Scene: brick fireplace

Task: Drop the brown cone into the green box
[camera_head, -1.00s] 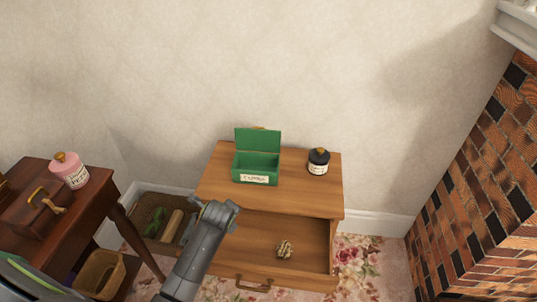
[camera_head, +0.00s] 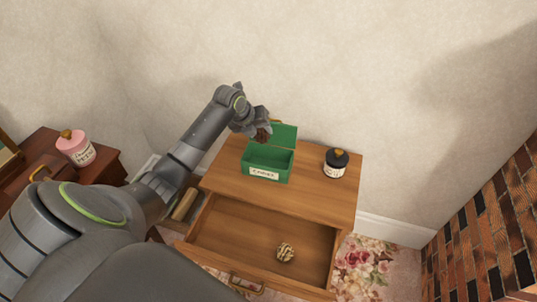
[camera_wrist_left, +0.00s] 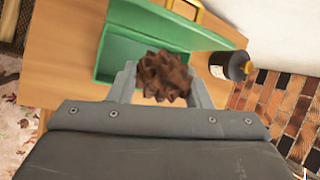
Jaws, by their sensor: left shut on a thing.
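My left gripper (camera_head: 262,127) is shut on the brown cone (camera_head: 263,135), a dark brown scaly pine cone. It holds the cone above the back left part of the green box. The cone also shows between the fingers in the left wrist view (camera_wrist_left: 163,77). The green box (camera_head: 267,174) stands on the wooden dresser top with its lid raised at the back and a pale label on its front. In the left wrist view the box (camera_wrist_left: 112,56) lies beyond the cone, which hides part of its inside. My right gripper is not in view.
A black jar (camera_head: 335,163) stands right of the box on the dresser (camera_head: 320,196). The drawer (camera_head: 222,228) is pulled open and holds a striped ball-like thing (camera_head: 285,252). A pink jar (camera_head: 76,148) stands on a side table at the left. The brick fireplace (camera_head: 490,230) is at right.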

